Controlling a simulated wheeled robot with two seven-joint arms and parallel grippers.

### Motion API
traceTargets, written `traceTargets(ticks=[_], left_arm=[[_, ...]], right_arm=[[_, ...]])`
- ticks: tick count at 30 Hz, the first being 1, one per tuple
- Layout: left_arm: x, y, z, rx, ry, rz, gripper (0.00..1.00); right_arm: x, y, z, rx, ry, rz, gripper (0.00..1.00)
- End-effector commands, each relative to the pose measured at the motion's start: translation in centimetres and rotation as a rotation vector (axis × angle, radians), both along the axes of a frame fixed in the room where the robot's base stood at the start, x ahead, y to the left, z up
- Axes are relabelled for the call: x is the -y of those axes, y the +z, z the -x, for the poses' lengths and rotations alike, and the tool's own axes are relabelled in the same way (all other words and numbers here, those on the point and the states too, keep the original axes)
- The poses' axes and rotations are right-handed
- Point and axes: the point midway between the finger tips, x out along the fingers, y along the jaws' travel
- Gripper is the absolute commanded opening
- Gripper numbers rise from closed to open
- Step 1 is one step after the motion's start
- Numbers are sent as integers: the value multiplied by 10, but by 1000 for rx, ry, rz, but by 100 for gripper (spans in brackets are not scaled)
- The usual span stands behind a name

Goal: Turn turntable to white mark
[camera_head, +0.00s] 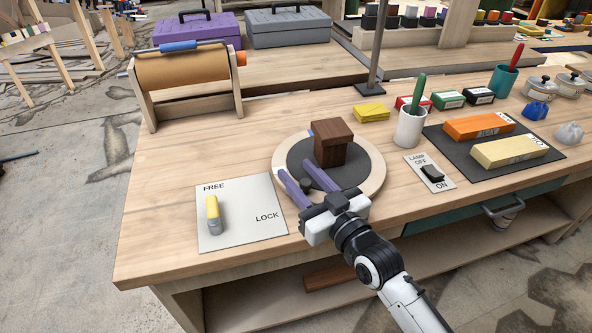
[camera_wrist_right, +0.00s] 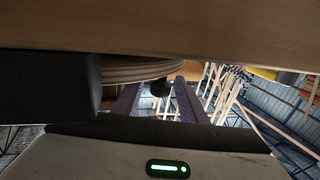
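The turntable (camera_head: 371,185) is a round pale wooden disc with a dark grey top, and a dark brown wooden block (camera_head: 331,148) stands on it. A small blue mark (camera_head: 311,132) shows at its far side; I cannot make out a white mark. My right gripper (camera_head: 295,169) reaches over the near-left rim with its two purple fingers apart. In the right wrist view, the turntable's layered edge (camera_wrist_right: 140,72) is close to the fingers, and a small dark knob (camera_wrist_right: 160,88) shows between them. I cannot tell whether they touch it. My left gripper is out of view.
Left of the turntable, a FREE/LOCK plate (camera_head: 244,210) carries a yellow lever (camera_head: 212,208) near FREE. To the right are a lamp switch (camera_head: 432,173), a white cup (camera_head: 410,127) and a dark mat (camera_head: 480,165) with two blocks. A lamp post (camera_head: 376,50) stands behind.

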Motion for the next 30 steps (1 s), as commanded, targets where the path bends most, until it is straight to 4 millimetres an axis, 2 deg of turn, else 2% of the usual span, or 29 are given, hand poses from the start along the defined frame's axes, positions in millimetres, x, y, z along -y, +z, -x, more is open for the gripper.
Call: traceTargets(ticks=[6, 14, 21, 30], left_arm=[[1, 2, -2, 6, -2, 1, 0], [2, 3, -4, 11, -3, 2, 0], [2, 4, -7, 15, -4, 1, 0], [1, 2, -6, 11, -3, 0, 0]], right_arm=[[-10, 0, -14, -1, 0, 1, 38], [-10, 0, -15, -1, 0, 1, 38], [-10, -1, -15, -1, 0, 1, 0], [-8, -1, -15, -1, 2, 3, 0]])
